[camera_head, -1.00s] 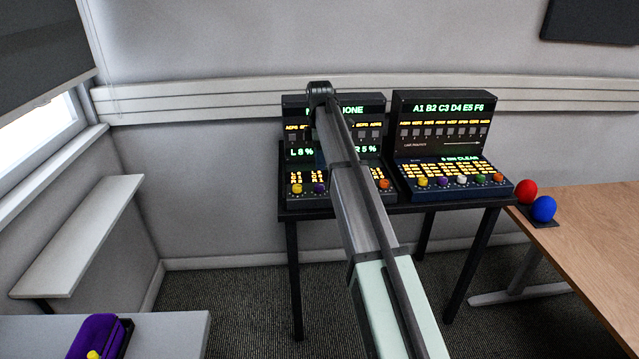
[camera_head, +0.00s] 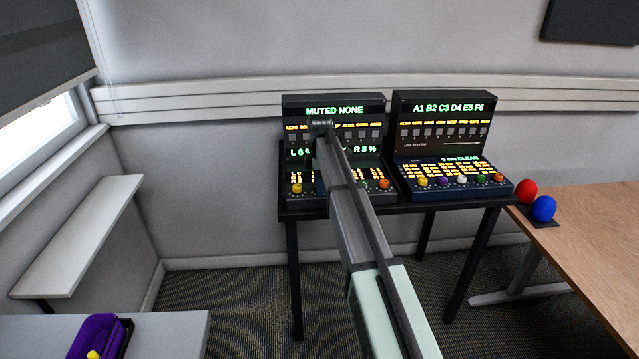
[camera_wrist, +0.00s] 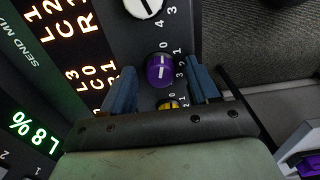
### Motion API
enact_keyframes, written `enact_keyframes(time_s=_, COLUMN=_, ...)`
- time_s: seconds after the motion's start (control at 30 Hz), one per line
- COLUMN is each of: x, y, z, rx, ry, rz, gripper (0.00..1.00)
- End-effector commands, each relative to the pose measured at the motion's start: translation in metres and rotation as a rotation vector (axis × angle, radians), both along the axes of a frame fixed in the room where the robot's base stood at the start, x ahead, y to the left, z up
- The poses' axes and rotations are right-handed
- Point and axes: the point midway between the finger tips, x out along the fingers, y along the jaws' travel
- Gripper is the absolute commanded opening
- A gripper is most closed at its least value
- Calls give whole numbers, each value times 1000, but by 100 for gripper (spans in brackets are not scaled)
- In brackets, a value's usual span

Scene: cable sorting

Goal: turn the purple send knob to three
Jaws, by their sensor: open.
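The purple knob (camera_wrist: 160,70) of the left console (camera_head: 305,201) shows in the wrist view with a pale pointer line and small digits printed around it. My gripper (camera_wrist: 162,78) is open, one blue finger on each side of the knob. I see gaps between the fingers and the knob; whether either touches is not clear. In the head view my arm and gripper cover this knob. The left console's display reads L 8 % and R 5 %.
A yellow knob (camera_wrist: 168,103) sits close below the purple one and a white knob (camera_wrist: 144,8) above it. The right console (camera_head: 448,192) stands beside with its own purple knob (camera_head: 443,182). Red (camera_head: 526,190) and blue (camera_head: 543,208) balls are by the wooden desk (camera_head: 590,235).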

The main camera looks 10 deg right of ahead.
Motion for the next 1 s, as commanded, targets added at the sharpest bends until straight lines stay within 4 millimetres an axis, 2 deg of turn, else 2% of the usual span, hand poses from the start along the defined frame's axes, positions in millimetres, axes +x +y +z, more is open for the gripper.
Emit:
enact_keyframes(time_s=0.07, x=0, y=0, z=0, rx=0, ry=0, rz=0, gripper=58)
enact_keyframes(time_s=0.63, x=0, y=0, z=0, rx=0, ry=0, rz=0, gripper=4)
enact_keyframes(time_s=1.0, x=0, y=0, z=0, rx=0, ry=0, rz=-71, gripper=4)
